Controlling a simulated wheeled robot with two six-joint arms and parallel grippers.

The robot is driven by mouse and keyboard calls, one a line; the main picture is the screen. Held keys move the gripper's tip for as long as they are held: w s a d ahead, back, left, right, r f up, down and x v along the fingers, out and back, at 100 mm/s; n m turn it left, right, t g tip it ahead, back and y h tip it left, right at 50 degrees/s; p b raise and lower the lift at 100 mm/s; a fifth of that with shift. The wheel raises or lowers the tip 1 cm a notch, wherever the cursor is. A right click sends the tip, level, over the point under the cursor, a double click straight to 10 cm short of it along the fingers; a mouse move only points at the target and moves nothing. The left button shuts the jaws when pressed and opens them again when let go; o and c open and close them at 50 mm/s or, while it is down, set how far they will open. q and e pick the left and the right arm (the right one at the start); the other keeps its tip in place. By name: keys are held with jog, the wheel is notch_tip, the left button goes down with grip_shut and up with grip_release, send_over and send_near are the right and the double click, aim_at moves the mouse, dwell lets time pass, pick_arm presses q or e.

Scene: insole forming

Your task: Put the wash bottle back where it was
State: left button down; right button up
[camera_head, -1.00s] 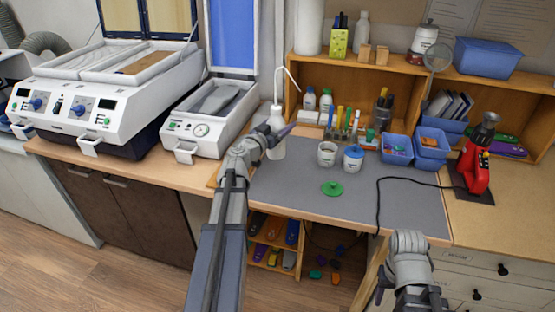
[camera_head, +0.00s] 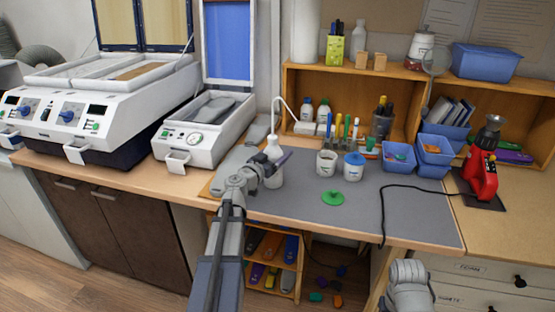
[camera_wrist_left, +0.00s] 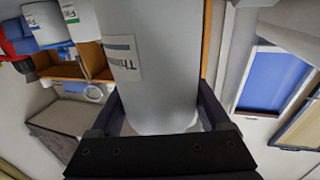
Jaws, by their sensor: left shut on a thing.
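The wash bottle (camera_head: 274,179) is white with a thin bent spout. It stands upright in my left gripper (camera_head: 270,168), over the left part of the grey mat (camera_head: 300,203). My left gripper is shut around the bottle's body. In the left wrist view the bottle's pale body (camera_wrist_left: 150,60), with a printed label, fills the middle between the two dark fingers. I cannot tell whether its base touches the mat. My right arm shows at the bottom right of the head view, and its fingertips are not seen.
Right of the bottle are a white jar (camera_head: 326,163), a blue-lidded jar (camera_head: 353,167) and a green lid (camera_head: 332,198). A small white machine (camera_head: 203,135) stands to the left. A wooden shelf (camera_head: 300,80) is behind. A black cable (camera_head: 383,215) crosses the mat. The mat's front is mostly clear.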

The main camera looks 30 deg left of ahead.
pick_arm(q)
jog(key=shift+f, duration=0.15)
grip_release()
jog(key=shift+r, duration=0.2)
jog(key=s, duration=1.2)
jog(key=shift+a, duration=0.25)
